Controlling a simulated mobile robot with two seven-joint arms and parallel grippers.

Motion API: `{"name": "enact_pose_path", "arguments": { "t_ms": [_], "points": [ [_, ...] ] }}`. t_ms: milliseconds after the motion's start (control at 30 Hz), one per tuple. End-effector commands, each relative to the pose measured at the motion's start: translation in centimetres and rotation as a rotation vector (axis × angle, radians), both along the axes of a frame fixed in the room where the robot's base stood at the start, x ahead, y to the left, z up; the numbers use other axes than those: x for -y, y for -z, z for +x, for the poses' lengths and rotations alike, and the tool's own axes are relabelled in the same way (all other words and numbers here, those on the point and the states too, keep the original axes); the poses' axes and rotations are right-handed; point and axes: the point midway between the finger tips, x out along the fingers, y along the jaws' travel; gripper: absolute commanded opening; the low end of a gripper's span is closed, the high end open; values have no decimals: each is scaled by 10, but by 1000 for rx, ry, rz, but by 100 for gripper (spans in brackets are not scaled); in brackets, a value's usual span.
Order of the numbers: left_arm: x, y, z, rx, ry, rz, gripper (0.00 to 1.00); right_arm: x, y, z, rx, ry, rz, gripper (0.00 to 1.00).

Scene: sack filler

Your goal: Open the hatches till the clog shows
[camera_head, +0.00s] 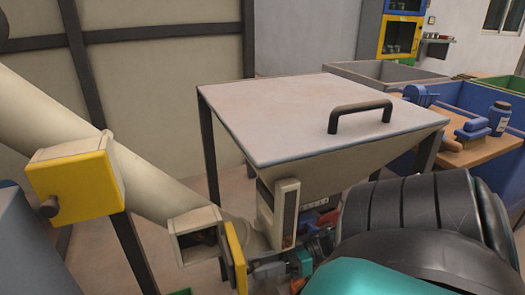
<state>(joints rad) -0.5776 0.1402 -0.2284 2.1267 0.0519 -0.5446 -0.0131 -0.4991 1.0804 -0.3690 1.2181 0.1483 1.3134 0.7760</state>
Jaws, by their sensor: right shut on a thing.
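A cream pipe (45,122) slopes down from the upper left toward the hopper. Its upper hatch (78,188) has a yellow door with a dark knob and is closed. The lower hatch box (182,236) is open, and its inside is dark, so I cannot tell what is in it. Its yellow door (236,258) is swung out to the right of the opening. My right gripper (254,269) is at the outer side of this door, shut on its knob, which the fingers mostly hide. My left gripper is out of view.
A hopper with a flat grey lid (290,115) and a dark handle (360,115) stands in the middle on dark legs. Blue bins and a wooden board (470,150) with a blue brush and bottle are at the right. My right arm fills the lower right.

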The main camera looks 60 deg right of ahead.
Motion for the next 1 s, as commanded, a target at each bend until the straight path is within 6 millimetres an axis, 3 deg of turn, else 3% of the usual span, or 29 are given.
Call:
{"name": "enact_pose_path", "arguments": {
  "t_ms": [67, 100, 333, 667, 1000],
  "points": [
    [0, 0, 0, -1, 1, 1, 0, -1, 1, -1, -1, -1, 0, 0],
    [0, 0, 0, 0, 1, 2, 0, -1, 1, -1, -1, -1, 0, 35],
    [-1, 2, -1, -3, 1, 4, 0, 0, 0, 0, -1, 0, 0, 57],
    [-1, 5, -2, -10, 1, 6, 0, 4, 0, -4, -1, 2, -1, 57],
    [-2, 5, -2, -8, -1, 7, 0, 55, 2, -48, -4, 4, -4, 57]
  ]
}}
